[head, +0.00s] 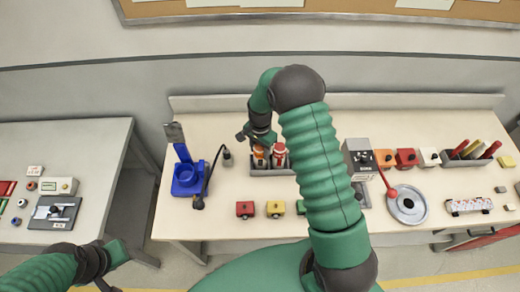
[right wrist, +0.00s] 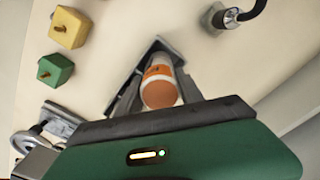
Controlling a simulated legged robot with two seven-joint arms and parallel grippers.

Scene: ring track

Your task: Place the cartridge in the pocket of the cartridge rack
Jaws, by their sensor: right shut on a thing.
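The cartridge rack (head: 272,172) is a dark grey block with pockets at the back middle of the bench. My right gripper (head: 260,143) is over its left part, shut on an orange and white cartridge (head: 259,156). In the right wrist view the cartridge (right wrist: 160,90) shows its orange end between the fingers. I cannot tell whether its lower end is inside a pocket or just above it. A red and white cartridge (head: 279,153) stands upright in the rack just to the right. My left gripper (head: 112,268) is at the lower left, away from the rack; its fingers are unclear.
A grey box (head: 357,158), a round dish (head: 407,205) and a tool tray (head: 468,158) are to the right.

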